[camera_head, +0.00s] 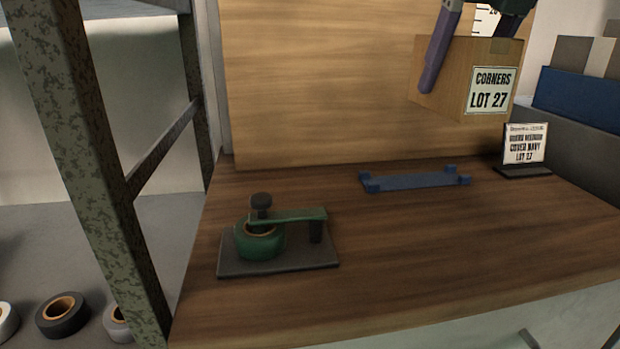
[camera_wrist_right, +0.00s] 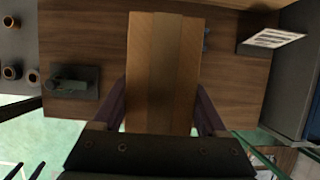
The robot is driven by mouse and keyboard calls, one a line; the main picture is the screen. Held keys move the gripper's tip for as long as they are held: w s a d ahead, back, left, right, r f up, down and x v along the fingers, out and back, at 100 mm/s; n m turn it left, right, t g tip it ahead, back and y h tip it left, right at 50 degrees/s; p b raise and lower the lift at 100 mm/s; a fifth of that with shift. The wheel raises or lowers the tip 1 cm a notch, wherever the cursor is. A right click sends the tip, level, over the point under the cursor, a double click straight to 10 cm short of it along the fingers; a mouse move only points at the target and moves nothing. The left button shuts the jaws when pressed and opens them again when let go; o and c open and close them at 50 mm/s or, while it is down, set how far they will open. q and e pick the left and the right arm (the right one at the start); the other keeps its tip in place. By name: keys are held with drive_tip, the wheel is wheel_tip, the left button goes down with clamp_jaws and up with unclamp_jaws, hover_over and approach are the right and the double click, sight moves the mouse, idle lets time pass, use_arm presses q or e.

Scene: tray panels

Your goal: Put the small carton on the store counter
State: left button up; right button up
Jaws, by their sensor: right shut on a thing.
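The small carton (camera_head: 468,78) is a brown cardboard box with a white label reading "CORNERS LOT 27". My right gripper (camera_head: 465,45) is shut on it and holds it in the air above the back right of the wooden store counter (camera_head: 420,255). In the right wrist view the carton (camera_wrist_right: 163,75) sits between the two purple fingers of the gripper (camera_wrist_right: 162,105). Below the carton in the head view, a blue frame with raised corners (camera_head: 415,181) lies on the counter, empty. My left gripper is not in view.
A green tape dispenser on a dark plate (camera_head: 280,245) stands at the counter's front left. A small sign on a dark base (camera_head: 525,148) stands at the back right. A blue bin (camera_head: 580,98) is at the far right. A metal post (camera_head: 95,170) rises at the left.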

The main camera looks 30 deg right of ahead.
sight(478, 115)
wheel_tip(478, 115, down, 15)
drive_tip(key=shift+f+b, duration=0.15)
drive_tip(key=shift+b, duration=0.55)
drive_tip(key=o, duration=1.2)
drive_tip(key=shift+f, duration=0.1)
drive_tip(key=o, duration=0.4)
drive_tip(key=shift+c, duration=0.2)
drive_tip(key=shift+r, duration=0.25)
drive_tip(key=p+v, duration=0.1)
drive_tip(key=v, duration=1.1)
drive_tip(key=shift+s, duration=0.1)
drive_tip(key=shift+f, duration=0.1)
